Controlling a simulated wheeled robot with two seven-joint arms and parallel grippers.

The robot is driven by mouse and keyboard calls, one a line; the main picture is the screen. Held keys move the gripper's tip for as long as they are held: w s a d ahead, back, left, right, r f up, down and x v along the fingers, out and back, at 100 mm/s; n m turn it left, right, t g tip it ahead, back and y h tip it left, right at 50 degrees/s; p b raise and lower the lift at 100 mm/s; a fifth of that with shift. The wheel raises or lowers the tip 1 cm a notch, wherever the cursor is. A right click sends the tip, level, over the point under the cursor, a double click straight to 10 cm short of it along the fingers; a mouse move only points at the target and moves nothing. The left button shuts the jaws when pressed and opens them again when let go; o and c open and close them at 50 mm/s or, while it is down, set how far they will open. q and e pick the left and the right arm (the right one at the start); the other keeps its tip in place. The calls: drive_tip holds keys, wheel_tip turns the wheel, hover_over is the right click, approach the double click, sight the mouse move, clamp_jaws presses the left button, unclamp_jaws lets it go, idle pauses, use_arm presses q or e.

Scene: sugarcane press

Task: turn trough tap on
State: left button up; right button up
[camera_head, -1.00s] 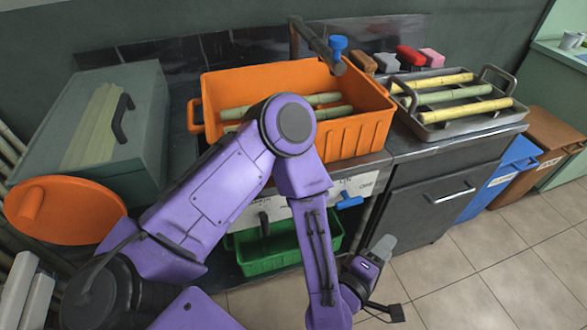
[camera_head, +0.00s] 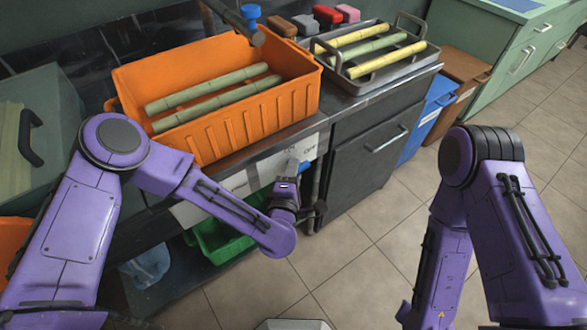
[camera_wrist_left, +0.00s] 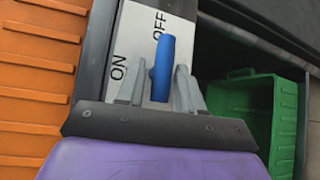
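The blue tap handle (camera_wrist_left: 163,68) shows in the left wrist view on a white panel, with its upper end towards the printed OFF; ON is printed to its left. My left gripper (camera_wrist_left: 159,92) is open, with one finger on each side of the handle; I cannot tell whether they touch it. In the head view the left gripper (camera_head: 299,172) is at the front panel (camera_head: 245,178) below the orange trough (camera_head: 225,118), and mostly covers the handle. Another blue tap (camera_head: 250,14) sits on a pipe above the trough. My right arm shows at the right; its gripper is out of view.
Green cane stalks (camera_head: 205,98) lie in the orange trough. A metal tray (camera_head: 365,75) with several stalks stands to its right. A green crate (camera_wrist_left: 245,108) sits below the panel. Blue (camera_head: 430,115) and brown (camera_head: 462,72) bins stand right of the cabinet. The tiled floor there is clear.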

use_arm(q)
drive_tip(key=shift+w+f, duration=0.1)
drive_tip(key=shift+w, duration=0.4)
clamp_jaws()
drive_tip(key=shift+d+r+g+p, duration=0.1)
drive_tip(key=shift+r+g+p, duration=0.2)
drive_tip(key=shift+p, duration=0.5)
drive_tip(key=m+g+y+p, duration=0.1)
drive_tip(key=p, duration=0.2)
drive_tip(key=m+g+y+p, duration=0.1)
drive_tip(key=m+g+p, duration=0.1)
drive_tip(key=p, duration=0.2)
drive_tip(key=shift+w+d+r+g+y, duration=0.1)
drive_tip(key=shift+d+r+g+y, duration=0.05)
drive_tip(key=shift+r+g+y, duration=0.2)
drive_tip(key=shift+m+g+y+p, duration=0.55)
drive_tip(key=shift+m+p, duration=0.15)
drive_tip(key=shift+p, duration=0.45)
drive_tip(key=shift+w+d+f+m+g+y+p, duration=0.1)
drive_tip(key=shift+f+m+g+y+p, duration=0.05)
drive_tip(key=shift+m+g+y+p, duration=0.45)
unclamp_jaws()
drive_tip(key=shift+f, duration=0.1)
